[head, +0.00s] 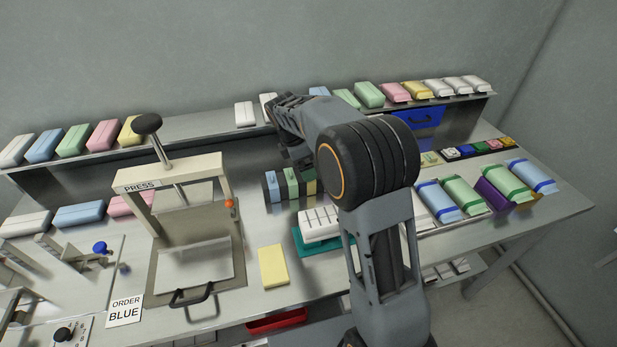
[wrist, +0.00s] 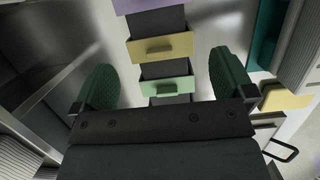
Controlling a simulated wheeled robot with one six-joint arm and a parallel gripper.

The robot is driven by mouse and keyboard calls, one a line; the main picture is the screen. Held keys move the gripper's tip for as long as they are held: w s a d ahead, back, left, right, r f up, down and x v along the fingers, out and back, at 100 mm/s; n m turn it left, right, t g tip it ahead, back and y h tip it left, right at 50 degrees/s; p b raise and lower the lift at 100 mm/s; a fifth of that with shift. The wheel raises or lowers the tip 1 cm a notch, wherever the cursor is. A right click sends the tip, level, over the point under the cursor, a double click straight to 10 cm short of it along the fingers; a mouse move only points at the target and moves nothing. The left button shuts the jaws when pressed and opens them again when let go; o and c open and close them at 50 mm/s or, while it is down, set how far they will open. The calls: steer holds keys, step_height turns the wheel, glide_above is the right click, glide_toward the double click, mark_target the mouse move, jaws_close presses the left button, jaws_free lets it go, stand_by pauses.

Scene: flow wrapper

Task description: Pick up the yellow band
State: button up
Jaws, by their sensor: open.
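The yellow band (wrist: 161,47) sits around a dark bar in the wrist view, with a small tab on its face. A green band (wrist: 166,87) is on the same bar nearer to my gripper, and a purple band (wrist: 150,5) shows at the top edge. In the head view the yellow band (head: 310,187) is at the right end of the dark bar, partly hidden. My gripper (wrist: 164,82) is open and empty, its green-padded fingers on either side of the bar, level with the green band. In the head view my gripper (head: 293,153) is above and behind the bar.
A press (head: 182,205) stands left of the bar. A teal tray (head: 310,247) with a white block is at its front right, and a yellow block (head: 273,266) lies in front. A shelf (head: 205,127) with wrapped packs runs behind.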

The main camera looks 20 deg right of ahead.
steer(key=shift+x, duration=2.65)
steer(key=shift+d, duration=0.1)
steer(key=shift+r, duration=0.1)
steer(key=c, duration=0.8)
